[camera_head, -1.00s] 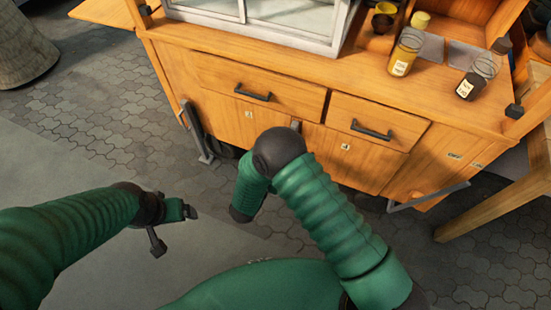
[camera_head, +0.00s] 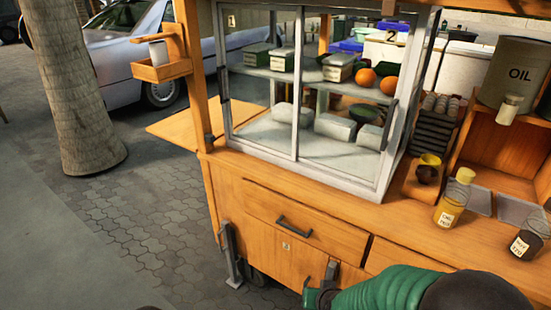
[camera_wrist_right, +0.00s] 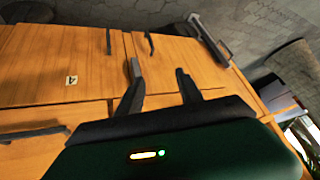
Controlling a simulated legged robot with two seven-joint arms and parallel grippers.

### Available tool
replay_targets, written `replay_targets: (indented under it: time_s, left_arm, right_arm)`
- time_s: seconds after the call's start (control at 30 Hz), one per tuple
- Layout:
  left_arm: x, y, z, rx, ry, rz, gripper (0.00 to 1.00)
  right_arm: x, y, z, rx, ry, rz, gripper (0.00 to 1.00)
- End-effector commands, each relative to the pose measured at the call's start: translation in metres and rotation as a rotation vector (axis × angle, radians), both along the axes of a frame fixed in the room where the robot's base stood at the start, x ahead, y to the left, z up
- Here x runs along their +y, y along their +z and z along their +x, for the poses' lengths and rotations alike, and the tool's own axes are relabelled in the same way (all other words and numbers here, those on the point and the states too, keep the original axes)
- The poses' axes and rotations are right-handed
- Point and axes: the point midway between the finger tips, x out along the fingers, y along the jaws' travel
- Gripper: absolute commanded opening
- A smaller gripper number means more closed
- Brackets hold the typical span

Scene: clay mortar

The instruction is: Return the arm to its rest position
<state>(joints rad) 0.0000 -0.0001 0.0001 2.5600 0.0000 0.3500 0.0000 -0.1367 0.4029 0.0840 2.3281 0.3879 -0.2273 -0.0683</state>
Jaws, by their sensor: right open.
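My right arm, green with a dark joint, comes in at the bottom right of the head view. Its gripper (camera_head: 319,277) is in front of the wooden cart's (camera_head: 290,192) lower doors, below a drawer handle. In the right wrist view the gripper's two dark fingers (camera_wrist_right: 160,76) are spread apart with nothing between them. Behind them are the cart's wooden front panels (camera_wrist_right: 60,55) and dark handles. Whether the fingers are clear of the wood by much is hard to tell. My left gripper is out of view.
A glass case (camera_head: 300,95) with oranges and boxes stands on the cart. A tree trunk (camera_head: 75,90) stands at left. Paving left of the cart is open.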

Motion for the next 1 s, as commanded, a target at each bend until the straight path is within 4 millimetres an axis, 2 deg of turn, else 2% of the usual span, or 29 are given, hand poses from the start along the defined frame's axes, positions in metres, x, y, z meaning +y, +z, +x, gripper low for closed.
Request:
replay_targets:
  time_s: [0.03, 0.1, 0.33, 0.37, 0.4, 0.57, 0.73, 0.83, 1.0]
  left_arm:
    - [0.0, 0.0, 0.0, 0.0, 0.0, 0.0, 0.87]
    - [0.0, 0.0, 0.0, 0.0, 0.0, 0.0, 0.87]
    - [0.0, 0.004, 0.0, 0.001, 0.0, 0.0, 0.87]
    - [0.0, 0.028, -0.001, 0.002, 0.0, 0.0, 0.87]
    - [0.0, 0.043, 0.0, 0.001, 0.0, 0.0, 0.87]
    - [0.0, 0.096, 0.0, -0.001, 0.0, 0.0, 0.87]
    - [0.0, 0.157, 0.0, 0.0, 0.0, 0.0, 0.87]
    - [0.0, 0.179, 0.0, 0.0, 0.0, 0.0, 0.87]
    - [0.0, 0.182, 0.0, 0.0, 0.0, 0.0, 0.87]
  right_arm:
    - [-0.015, 0.011, -0.023, 0.056, 0.027, -0.013, 0.44]
    - [-0.033, 0.017, -0.059, 0.149, 0.065, -0.038, 0.44]
    - [-0.087, 0.036, -0.16, 0.39, 0.111, -0.131, 0.44]
    - [-0.084, 0.059, -0.156, 0.385, 0.114, -0.128, 0.44]
    - [-0.083, 0.073, -0.155, 0.386, 0.115, -0.127, 0.44]
    - [-0.083, 0.125, -0.155, 0.385, 0.115, -0.126, 0.44]
    - [-0.082, 0.186, -0.154, 0.384, 0.115, -0.126, 0.44]
    - [-0.082, 0.209, -0.154, 0.384, 0.115, -0.126, 0.44]
    - [-0.082, 0.211, -0.154, 0.384, 0.115, -0.126, 0.44]
